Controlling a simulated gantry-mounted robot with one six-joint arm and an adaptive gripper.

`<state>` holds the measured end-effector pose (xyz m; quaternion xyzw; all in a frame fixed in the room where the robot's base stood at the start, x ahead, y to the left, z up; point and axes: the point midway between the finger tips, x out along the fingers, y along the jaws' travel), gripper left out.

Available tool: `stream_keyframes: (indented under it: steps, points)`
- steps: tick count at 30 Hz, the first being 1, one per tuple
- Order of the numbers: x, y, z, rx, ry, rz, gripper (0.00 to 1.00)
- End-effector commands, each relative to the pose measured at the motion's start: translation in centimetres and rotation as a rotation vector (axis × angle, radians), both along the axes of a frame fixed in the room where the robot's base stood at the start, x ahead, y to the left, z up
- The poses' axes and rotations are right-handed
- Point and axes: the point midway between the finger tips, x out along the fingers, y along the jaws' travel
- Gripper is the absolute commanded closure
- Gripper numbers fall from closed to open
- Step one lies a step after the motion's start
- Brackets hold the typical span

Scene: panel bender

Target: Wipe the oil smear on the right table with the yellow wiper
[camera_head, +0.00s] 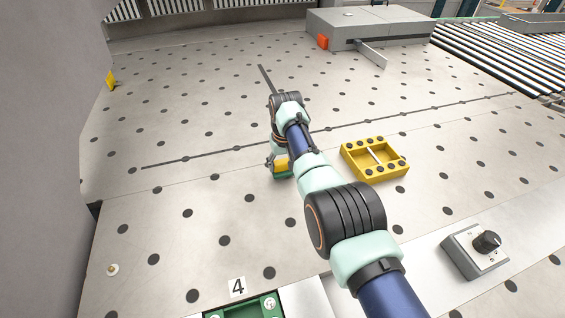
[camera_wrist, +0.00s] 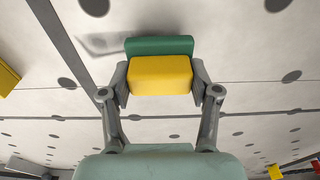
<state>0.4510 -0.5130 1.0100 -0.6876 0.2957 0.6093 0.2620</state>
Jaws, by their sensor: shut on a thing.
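The yellow wiper (camera_wrist: 160,76) has a yellow block on a green pad (camera_wrist: 160,46). My gripper (camera_wrist: 161,84) is shut on the yellow block, one finger on each side. In the head view the wiper (camera_head: 281,163) is low over the perforated table, left of the yellow tray; I cannot tell whether its pad touches the surface. A faint grey, shiny patch (camera_wrist: 98,43), which looks like the oil smear, lies on the table just left of the green pad in the wrist view. I cannot make out the smear in the head view.
A yellow tray (camera_head: 375,158) with compartments stands right of my gripper. A grey box with a knob (camera_head: 475,250) is at the front right, and a green holder (camera_head: 245,307) by the label 4 at the front. A grey machine block (camera_head: 368,25) stands at the back.

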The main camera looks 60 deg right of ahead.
Motion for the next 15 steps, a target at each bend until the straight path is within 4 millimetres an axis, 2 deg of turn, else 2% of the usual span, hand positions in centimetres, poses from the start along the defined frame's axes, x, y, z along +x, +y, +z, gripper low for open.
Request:
stream_keyframes:
  steps: [15]
  points:
    - [0.01, -0.01, -1.12, 0.0, 0.0, 0.0, 0.79]
